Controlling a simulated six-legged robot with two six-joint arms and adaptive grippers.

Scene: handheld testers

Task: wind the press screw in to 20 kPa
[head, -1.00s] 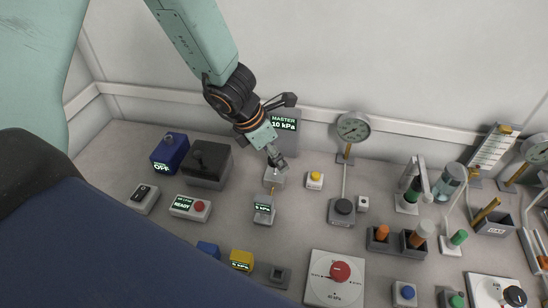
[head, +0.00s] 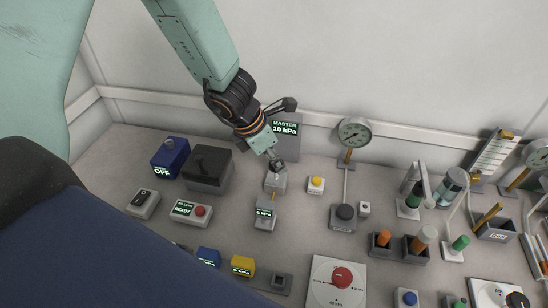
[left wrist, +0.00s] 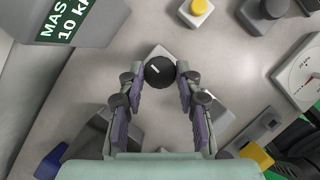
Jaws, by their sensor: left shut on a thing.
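The press screw's round black knob (left wrist: 159,71), with a white mark, sits on a small pale block (head: 275,182). My left gripper (head: 276,163) reaches down over it from above. In the left wrist view its two fingertips (left wrist: 160,77) close on the knob from either side. The master display (head: 285,128) behind reads 10 kPa; it also shows in the left wrist view (left wrist: 66,18). A small tester (head: 265,214) with a lit kPa screen stands in front of the press block; its figure is too small to read surely. My right gripper is out of view.
A blue box (head: 170,156) reading OFF and a dark box (head: 208,167) stand to the left. A yellow button (head: 316,184) and a dial gauge (head: 354,132) stand close on the right. A yellow tester (head: 242,265) and a blue one (head: 208,257) lie in front.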

